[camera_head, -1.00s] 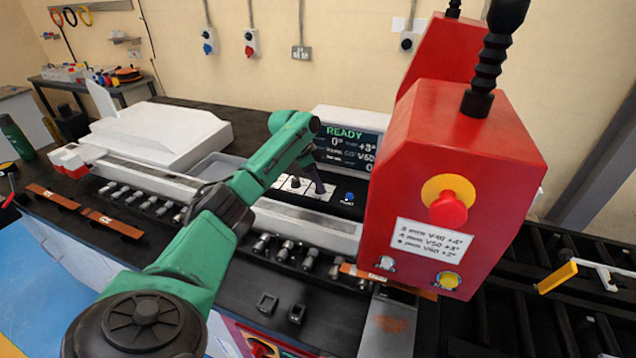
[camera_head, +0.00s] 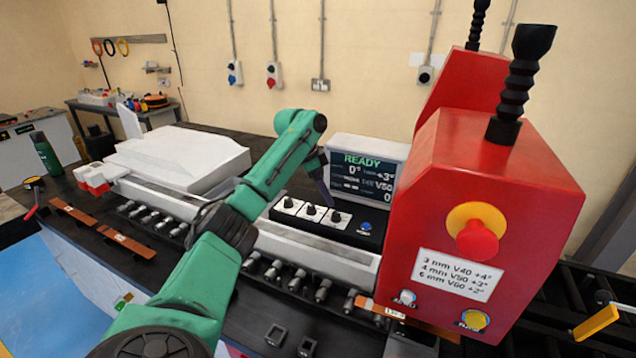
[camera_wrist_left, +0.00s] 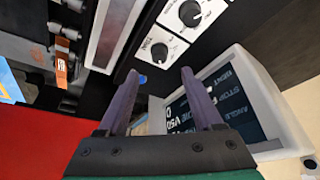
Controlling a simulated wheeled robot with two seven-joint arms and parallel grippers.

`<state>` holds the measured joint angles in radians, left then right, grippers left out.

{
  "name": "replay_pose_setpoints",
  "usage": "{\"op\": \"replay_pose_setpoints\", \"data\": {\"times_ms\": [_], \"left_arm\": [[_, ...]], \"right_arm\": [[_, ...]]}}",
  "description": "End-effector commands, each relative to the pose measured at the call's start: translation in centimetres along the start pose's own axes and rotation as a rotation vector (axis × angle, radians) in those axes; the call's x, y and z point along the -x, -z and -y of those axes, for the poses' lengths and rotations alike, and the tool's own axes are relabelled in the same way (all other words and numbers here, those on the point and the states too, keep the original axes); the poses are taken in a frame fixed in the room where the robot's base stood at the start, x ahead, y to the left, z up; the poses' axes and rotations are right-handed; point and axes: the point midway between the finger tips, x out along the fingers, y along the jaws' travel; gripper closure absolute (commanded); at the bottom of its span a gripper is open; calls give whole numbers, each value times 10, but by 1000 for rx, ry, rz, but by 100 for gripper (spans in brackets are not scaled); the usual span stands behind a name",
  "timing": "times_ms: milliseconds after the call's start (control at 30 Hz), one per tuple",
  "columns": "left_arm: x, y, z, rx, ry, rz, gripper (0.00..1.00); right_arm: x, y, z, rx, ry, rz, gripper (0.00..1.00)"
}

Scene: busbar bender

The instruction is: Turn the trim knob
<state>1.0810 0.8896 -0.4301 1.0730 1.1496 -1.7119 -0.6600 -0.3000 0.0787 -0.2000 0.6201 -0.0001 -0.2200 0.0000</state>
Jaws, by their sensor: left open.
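A black control panel holds three dark knobs on white plates: a left knob (camera_head: 288,204), a middle knob (camera_head: 311,210) and a right knob (camera_head: 337,216). Their labels are too small to read in the head view, so I cannot tell which is the trim knob. A blue button (camera_head: 366,226) is at the panel's right end. My left gripper (camera_head: 328,203) is open just above the right knob. In the left wrist view, its purple fingers (camera_wrist_left: 158,74) stand apart with nothing between them; the right knob (camera_wrist_left: 158,52) lies just beyond their tips. My right gripper is not seen.
A display (camera_head: 365,165) reading READY stands behind the panel. A tall red machine housing (camera_head: 480,190) with a red stop button (camera_head: 477,240) rises to the right of it. A white cover (camera_head: 180,158) lies left, and a row of metal fittings runs along the front.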

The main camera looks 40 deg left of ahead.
Motion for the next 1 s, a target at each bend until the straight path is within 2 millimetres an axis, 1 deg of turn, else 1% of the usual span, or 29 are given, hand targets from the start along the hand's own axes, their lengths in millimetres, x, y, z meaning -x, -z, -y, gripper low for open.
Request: {"op": "replay_pose_setpoints", "data": {"times_ms": [33, 100, 200, 233, 300, 400, 567, 600, 667, 700, 767, 800, 867, 900, 933, 967, 1000], "left_arm": [[11, -1, 1, 0, 4, -6, 33], [32, 0, 0, 0, 3, -5, 33], [56, 1, 0, 0, 2, -4, 33], [60, 1, 0, 0, 2, -4, 33], [68, 0, 0, 0, 0, -2, 33], [72, 0, 0, 0, -1, 0, 33], [72, 0, 0, 0, -1, 1, 33], [72, 0, 0, -1, -1, 0, 36], [66, 1, -2, -4, -6, -12, 36], [58, 2, -4, -12, -13, -35, 36], [38, 4, -11, -26, -31, -98, 36], [22, 6, -16, -34, -45, -162, 36], [0, 4, -24, -36, -62, -281, 36], [-10, -2, -27, -29, -64, -368, 36], [-15, -9, -29, -18, -60, -433, 36], [-18, -18, -29, -2, -49, -494, 36], [-19, -32, -28, 22, -29, -567, 36]], "right_arm": [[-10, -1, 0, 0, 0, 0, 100], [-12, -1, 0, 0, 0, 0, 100], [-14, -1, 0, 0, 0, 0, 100], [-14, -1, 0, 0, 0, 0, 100], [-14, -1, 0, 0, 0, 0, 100], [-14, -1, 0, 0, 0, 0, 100], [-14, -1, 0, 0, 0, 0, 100], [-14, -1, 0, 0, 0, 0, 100], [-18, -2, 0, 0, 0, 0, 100], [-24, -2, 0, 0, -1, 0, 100], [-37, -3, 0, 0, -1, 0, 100], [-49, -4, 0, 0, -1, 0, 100], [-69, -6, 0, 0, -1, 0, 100], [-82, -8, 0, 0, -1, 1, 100], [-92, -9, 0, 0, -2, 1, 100], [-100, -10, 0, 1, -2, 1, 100], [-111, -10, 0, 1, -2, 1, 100]]}}
